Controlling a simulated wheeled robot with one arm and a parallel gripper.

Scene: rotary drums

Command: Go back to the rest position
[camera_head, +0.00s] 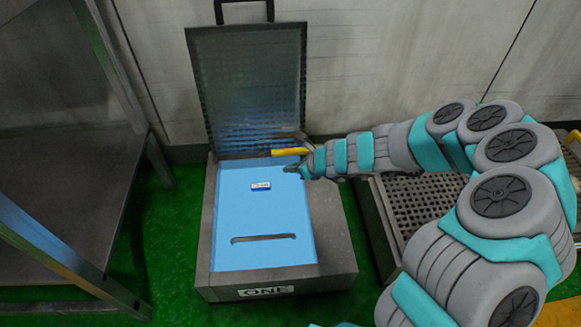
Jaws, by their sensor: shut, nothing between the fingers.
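My gripper (292,169) is at the end of my grey and teal arm, which reaches in from the right. It is shut and holds nothing. It is over the far right part of a grey box (338,240) with a light blue top (262,215). The box's dark lid (247,85) stands open at the back, with a handle on its upper edge. A yellow bar (290,151) shows just behind the gripper; I cannot tell whether they touch. The top has a small white and blue label (261,185) and a dark slot (263,238).
A metal rack (60,190) with shelves stands at the left. A dark perforated tray (408,205) lies right of the box, partly behind my arm. A pale wall (400,50) closes the back. Green floor (178,240) shows between the rack and the box.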

